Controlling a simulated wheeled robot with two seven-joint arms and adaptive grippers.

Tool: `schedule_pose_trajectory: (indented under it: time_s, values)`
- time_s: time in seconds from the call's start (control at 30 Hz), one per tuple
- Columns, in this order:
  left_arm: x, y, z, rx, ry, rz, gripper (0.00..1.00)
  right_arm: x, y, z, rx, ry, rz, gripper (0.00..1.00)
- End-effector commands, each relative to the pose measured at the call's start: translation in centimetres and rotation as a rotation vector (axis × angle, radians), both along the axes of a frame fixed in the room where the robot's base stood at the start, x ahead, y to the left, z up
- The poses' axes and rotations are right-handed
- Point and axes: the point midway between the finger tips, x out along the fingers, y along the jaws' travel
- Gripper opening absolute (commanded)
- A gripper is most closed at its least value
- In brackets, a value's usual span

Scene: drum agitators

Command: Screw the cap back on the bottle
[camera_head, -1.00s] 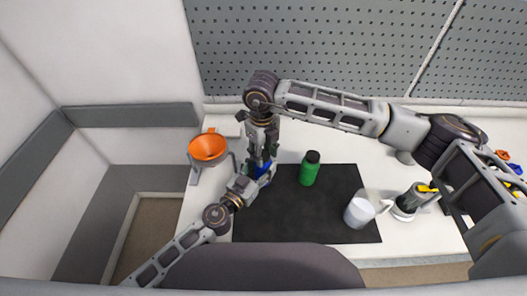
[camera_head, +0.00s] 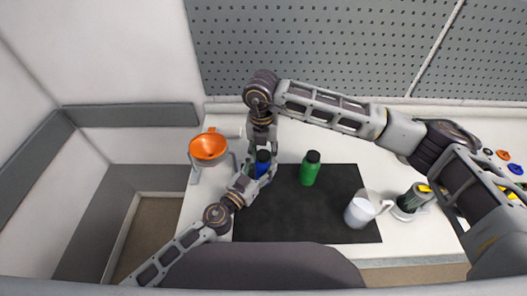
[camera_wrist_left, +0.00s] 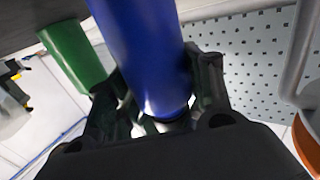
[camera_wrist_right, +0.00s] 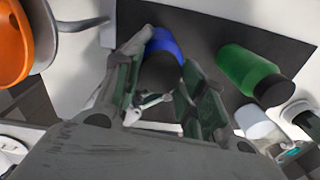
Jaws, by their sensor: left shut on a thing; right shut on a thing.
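The blue bottle (camera_head: 263,171) stands near the left end of the black mat, with a black cap (camera_head: 263,157) on its top. My left gripper (camera_head: 250,182) is shut on the bottle from the side; the bottle (camera_wrist_left: 145,55) fills the space between its fingers in the left wrist view. My right gripper (camera_head: 264,140) points down over the bottle, its fingers on either side of the cap (camera_wrist_right: 163,73) in the right wrist view, shut on it. The thread between cap and bottle is hidden, so how tightly the cap sits cannot be told.
A green bottle (camera_head: 309,172) with a black cap stands to the right on the black mat (camera_head: 300,225). An orange funnel (camera_head: 208,147) on a stand is close on the left.

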Motion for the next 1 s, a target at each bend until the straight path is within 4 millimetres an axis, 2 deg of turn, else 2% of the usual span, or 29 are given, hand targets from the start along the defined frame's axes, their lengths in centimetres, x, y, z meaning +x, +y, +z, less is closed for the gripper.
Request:
schedule_pose_trajectory:
  time_s: [1.0]
  values:
    - [-0.1, -0.06, -0.08, 0.001, 0.001, -0.002, 0.0, 0.24, 0.1, 0.04, 0.001, -0.002, -0.856, 0.33]
